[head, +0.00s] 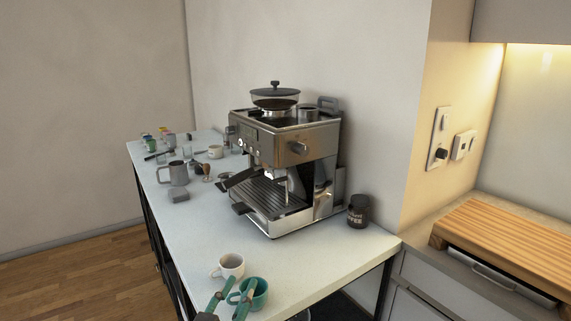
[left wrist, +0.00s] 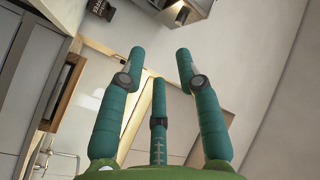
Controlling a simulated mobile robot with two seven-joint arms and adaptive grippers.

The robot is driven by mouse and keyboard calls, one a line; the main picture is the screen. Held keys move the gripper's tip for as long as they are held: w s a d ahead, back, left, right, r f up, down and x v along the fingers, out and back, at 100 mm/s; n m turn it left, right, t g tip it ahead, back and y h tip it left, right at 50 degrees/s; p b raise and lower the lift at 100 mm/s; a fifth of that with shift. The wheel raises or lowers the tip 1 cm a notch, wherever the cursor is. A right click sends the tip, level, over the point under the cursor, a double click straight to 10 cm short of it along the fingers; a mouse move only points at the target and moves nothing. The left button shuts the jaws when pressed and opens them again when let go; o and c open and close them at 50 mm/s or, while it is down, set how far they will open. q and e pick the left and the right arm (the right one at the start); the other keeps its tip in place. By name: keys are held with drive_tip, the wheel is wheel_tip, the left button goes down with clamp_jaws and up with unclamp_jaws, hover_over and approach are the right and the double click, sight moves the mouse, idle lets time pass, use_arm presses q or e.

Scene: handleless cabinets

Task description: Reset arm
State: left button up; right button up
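My left gripper (head: 238,287) is at the bottom of the head view, its teal fingers pointing up the picture over the near end of the counter. In the left wrist view the fingers of the left gripper (left wrist: 160,60) stand apart, with nothing held between them. A teal cup (head: 261,295) sits right beside the fingers in the head view, partly overlapped by them; I cannot tell whether they touch. A white cup (head: 231,264) stands just behind. My right gripper is not in view.
An espresso machine (head: 290,150) stands mid-counter, with a dark coffee jar (head: 358,211) to its right. A grey pitcher (head: 178,174) and several small items are at the far left. A wooden board (head: 515,240) lies at right.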

use_arm(q)
drive_tip(key=s+a+f+n+g+y, duration=0.2)
drive_tip(key=s+a+f+g, duration=0.2)
drive_tip(key=f, duration=0.4)
drive_tip(key=s+a+f+n+g+y, duration=0.2)
drive_tip(key=s+a+f+g, duration=0.15)
drive_tip(key=f, duration=0.55)
drive_tip(key=s+a+f+n+g, duration=0.1)
drive_tip(key=s+a+f+g, duration=0.1)
drive_tip(key=s+f+g, duration=0.35)
drive_tip(key=s+a+f+n+g, duration=0.1)
drive_tip(key=s+a+f+g, duration=0.1)
drive_tip(key=s+f, duration=0.85)
drive_tip(key=f, duration=0.7)
drive_tip(key=s+f, duration=0.2)
drive_tip(key=f, duration=0.7)
drive_tip(key=s+a+f+g, duration=0.2)
drive_tip(key=s+f, duration=1.3)
drive_tip(key=s, duration=0.1)
drive_tip(key=shift+a+f+m+y, duration=0.15)
drive_tip(key=shift+a+m+y, duration=0.15)
drive_tip(key=shift+y, duration=0.1)
